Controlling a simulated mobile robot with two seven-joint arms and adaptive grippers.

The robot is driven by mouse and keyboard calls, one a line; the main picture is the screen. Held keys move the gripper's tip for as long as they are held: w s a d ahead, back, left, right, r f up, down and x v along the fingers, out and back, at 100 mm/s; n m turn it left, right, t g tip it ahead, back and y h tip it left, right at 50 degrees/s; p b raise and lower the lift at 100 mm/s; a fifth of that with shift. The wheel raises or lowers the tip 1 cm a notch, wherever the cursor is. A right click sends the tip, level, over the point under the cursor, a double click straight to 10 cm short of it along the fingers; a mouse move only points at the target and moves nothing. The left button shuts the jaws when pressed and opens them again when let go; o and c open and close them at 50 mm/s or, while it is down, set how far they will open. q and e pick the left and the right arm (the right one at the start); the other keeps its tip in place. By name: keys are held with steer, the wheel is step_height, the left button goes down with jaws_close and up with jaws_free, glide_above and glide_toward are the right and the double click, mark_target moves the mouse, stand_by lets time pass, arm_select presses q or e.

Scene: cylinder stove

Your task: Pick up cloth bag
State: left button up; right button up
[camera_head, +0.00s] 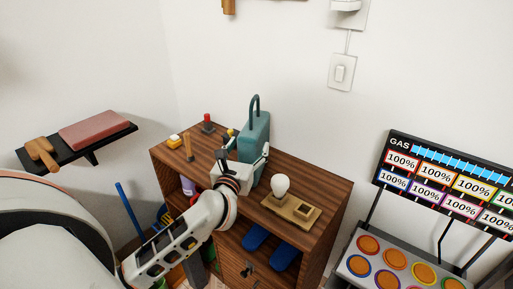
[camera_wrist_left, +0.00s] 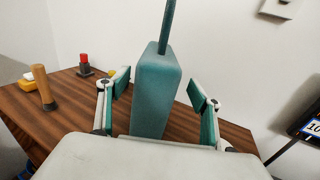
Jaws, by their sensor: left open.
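The cloth bag is the teal upright bag (camera_head: 254,136) with a looped handle, standing on top of the wooden cabinet (camera_head: 318,185). In the left wrist view the bag (camera_wrist_left: 155,95) stands in the middle, its handle running up out of the picture. My left gripper (camera_head: 246,158) is in front of the bag. In the left wrist view the open fingers of the left gripper (camera_wrist_left: 160,92) show on either side of the bag, with gaps between them and its sides. The bag's lower front is partly hidden by the gripper in the head view. My right gripper is not in view.
A light bulb on a wooden base (camera_head: 291,207) stands right of the bag. A wooden-handled tool (camera_head: 187,147), a red-topped item (camera_head: 207,123) and a yellow item (camera_head: 174,141) stand to the left. A wall shelf (camera_head: 80,145) is at left; a gas panel (camera_head: 447,183) is at right.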

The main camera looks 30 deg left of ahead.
mark_target(253, 131)
arm_select(q)
steer(key=shift+w+a+f, duration=0.15)
steer(key=shift+w+a, duration=0.05)
steer(key=shift+w, duration=0.3)
steer(key=shift+w+a+r, duration=0.15)
steer(key=shift+w+r, duration=0.25)
steer(key=shift+w, duration=0.05)
steer(key=x, duration=0.6)
steer(key=shift+s+a+r, duration=0.1)
steer(key=shift+a, duration=0.05)
steer(key=shift+c, duration=0.5)
steer(key=shift+r, duration=0.1)
jaws_close()
